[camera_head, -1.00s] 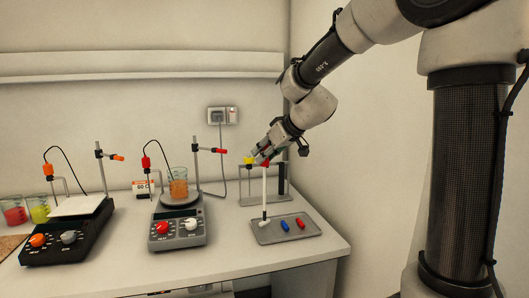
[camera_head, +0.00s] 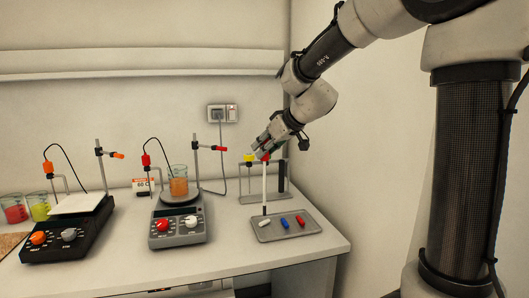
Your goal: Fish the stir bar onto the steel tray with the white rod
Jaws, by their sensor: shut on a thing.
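My gripper (camera_head: 265,151) is shut on the red-topped upper end of the white rod (camera_head: 264,187) and holds it upright over the left part of the steel tray (camera_head: 270,239). A white stir bar (camera_head: 264,222) is on the left of the tray, just below the rod's lower end. Whether the rod touches it I cannot tell. A blue bar (camera_head: 284,222) and a red bar (camera_head: 300,220) lie to its right on the tray.
A beaker of orange liquid (camera_head: 178,184) stands on the grey stirrer (camera_head: 178,228) left of the tray, beside a stand with a red clamp (camera_head: 218,148). A rack with a yellow-topped piece (camera_head: 249,158) stands behind the tray. A black stirrer (camera_head: 66,236) is further left.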

